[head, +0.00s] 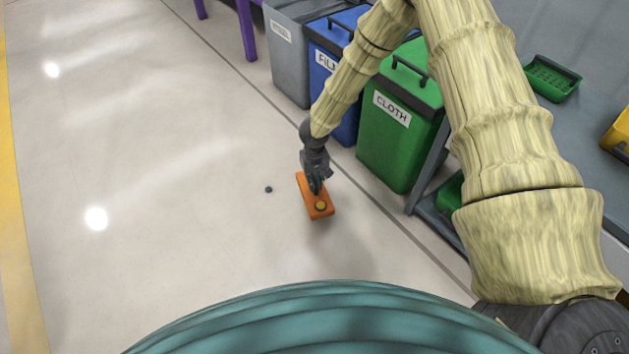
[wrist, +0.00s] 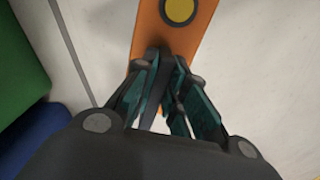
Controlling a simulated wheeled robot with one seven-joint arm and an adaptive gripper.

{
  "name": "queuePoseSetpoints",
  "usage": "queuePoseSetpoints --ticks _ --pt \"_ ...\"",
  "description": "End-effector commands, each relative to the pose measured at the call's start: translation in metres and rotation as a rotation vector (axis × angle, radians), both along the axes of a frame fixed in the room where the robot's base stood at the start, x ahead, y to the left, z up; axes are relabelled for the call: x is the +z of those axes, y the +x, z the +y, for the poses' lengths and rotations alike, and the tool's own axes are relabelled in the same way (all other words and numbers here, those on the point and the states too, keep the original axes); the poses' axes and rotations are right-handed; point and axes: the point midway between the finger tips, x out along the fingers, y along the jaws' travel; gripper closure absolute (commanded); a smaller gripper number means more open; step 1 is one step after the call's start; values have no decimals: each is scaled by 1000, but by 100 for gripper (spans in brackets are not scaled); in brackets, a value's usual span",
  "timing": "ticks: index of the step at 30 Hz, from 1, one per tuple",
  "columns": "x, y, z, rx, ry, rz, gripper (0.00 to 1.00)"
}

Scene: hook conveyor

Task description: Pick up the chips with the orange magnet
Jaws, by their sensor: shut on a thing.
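The orange magnet (head: 318,203) is a flat orange bar with a yellow round spot near one end. It is in my gripper, above or at the pale floor; I cannot tell if it touches the floor. My gripper (head: 316,186) is shut on it near its middle. In the wrist view my gripper (wrist: 165,65) has its fingers closed on a dark part on top of the orange magnet (wrist: 145,33). A small dark chip (head: 268,189) lies on the floor to the left of the magnet. Whether anything clings to the magnet's underside is hidden.
A green CLOTH bin (head: 392,150), a blue FILM bin (head: 347,122) and a grey bin (head: 287,70) stand in a row behind my gripper. A grey bench (head: 555,125) with a green tray (head: 552,78) is at right. The floor on the left is open.

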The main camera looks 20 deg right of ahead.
Motion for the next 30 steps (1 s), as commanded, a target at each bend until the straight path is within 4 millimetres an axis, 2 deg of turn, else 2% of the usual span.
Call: queuePoseSetpoints --ticks 3,12,30 --pt "-11 1 1 0 0 -1 100" --pt "-24 1 1 0 1 -2 100" --pt "-27 1 1 0 0 -2 100"
